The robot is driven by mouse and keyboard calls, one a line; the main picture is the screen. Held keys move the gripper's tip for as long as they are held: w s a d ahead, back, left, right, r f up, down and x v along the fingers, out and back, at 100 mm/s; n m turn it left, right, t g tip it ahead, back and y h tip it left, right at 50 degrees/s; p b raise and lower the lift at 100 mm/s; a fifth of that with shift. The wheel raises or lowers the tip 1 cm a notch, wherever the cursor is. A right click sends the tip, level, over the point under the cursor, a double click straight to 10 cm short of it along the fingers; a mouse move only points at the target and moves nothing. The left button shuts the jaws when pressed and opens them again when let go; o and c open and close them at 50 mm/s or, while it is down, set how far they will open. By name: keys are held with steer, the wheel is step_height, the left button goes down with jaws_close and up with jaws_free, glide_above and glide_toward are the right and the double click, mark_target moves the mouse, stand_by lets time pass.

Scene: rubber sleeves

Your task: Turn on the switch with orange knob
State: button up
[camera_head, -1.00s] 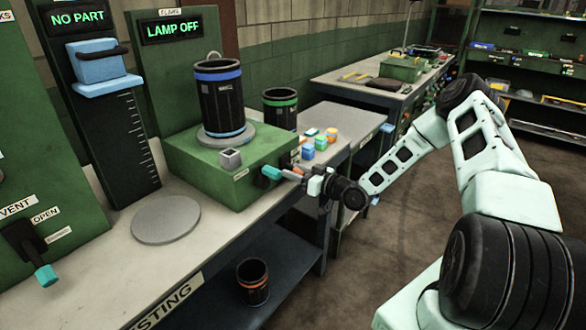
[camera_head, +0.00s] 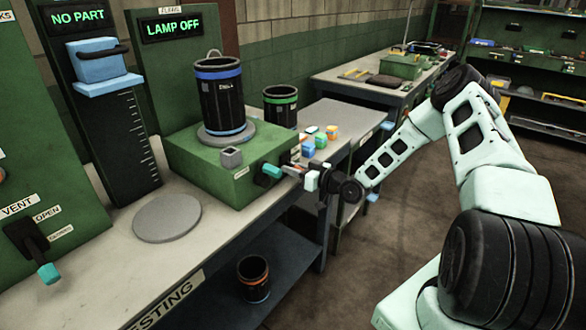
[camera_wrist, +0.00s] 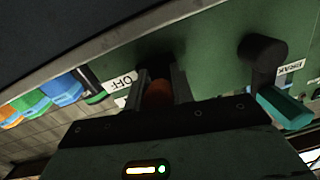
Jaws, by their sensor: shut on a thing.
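The switch with the orange knob is on the front side of the green box (camera_head: 205,180), which stands on the bench. In the wrist view the orange knob (camera_wrist: 158,92) sits between the two fingers of my gripper (camera_wrist: 161,78). An OFF label (camera_wrist: 121,83) is just left of it. In the head view my gripper (camera_head: 299,170) reaches the box's right end and largely hides the knob. The fingers are shut on the knob. The display (camera_head: 168,27) above reads LAMP OFF.
A teal-knobbed lever (camera_head: 268,173) is close beside my gripper, and it also shows in the wrist view (camera_wrist: 284,107). A blue-banded black sleeve (camera_head: 221,95) stands on the box. A green-banded sleeve (camera_head: 280,108) and several small coloured blocks (camera_head: 316,138) are behind.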

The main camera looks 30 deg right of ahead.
steer(key=g+p, duration=0.1)
steer(key=r+g+h+p, duration=0.1)
steer(key=g, duration=0.1)
steer(key=g+h+p, duration=0.1)
steer(key=p, duration=0.1)
steer(key=shift+s+r+g, duration=0.15)
steer(key=shift+r+g, duration=0.15)
steer(key=shift+r, duration=0.05)
steer(key=shift+r+g+h+p, duration=0.1)
steer(key=shift+g+h+p, duration=0.2)
steer(key=shift+g+p, duration=0.7)
steer(key=shift+d, duration=0.1)
steer(key=o, duration=1)
steer(key=v, duration=1.7)
steer(key=shift+r, duration=0.35)
